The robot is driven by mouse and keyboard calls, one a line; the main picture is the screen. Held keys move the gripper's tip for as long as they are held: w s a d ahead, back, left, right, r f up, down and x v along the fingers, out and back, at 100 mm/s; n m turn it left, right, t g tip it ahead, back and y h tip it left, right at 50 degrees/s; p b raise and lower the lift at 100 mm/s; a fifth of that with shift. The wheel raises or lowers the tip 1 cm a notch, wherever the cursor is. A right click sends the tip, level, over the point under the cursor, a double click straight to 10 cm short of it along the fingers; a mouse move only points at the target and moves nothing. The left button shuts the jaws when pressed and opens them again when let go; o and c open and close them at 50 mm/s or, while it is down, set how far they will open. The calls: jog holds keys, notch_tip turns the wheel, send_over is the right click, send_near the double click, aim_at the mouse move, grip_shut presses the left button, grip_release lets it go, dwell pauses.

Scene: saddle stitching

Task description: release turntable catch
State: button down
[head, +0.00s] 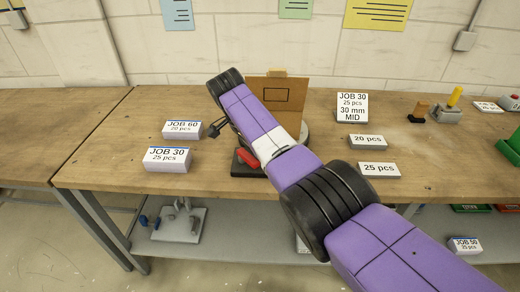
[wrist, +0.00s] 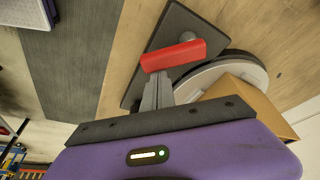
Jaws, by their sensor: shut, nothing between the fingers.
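The red turntable catch (wrist: 172,55) is a short bar on a dark base plate (wrist: 148,72) in the wrist view. It also shows in the head view (head: 247,157), left of my purple arm. The round grey turntable (wrist: 212,76) lies just right of the catch. My gripper (wrist: 158,78) is shut and empty, its grey fingertips right by the catch's lower left side; I cannot tell whether they touch it.
A brown upright board (head: 278,88) stands at the turntable. A JOB 60 stack (head: 182,130) and a JOB 30 stack (head: 167,160) lie left; a 20 pcs block (head: 368,142) and a 25 pcs block (head: 379,170) lie right. The wooden bench (head: 110,125) has free room at left.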

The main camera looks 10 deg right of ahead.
aim_at(250, 163)
jog(key=shift+s+a+m, duration=0.2)
jog(key=shift+a+m, duration=0.05)
jog(key=shift+m, duration=0.15)
jog(key=shift+s+a, duration=0.45)
jog(key=shift+a, duration=0.15)
jog(key=shift+s+a, duration=0.25)
jog(key=shift+a, duration=1.05)
jog(key=shift+d, duration=0.1)
jog(key=d+p, duration=0.2)
jog(key=d, duration=0.2)
jog(key=w+b+v, duration=0.1)
jog(key=b+v, duration=0.1)
jog(key=v, duration=0.7)
jog(key=shift+r, duration=0.5)
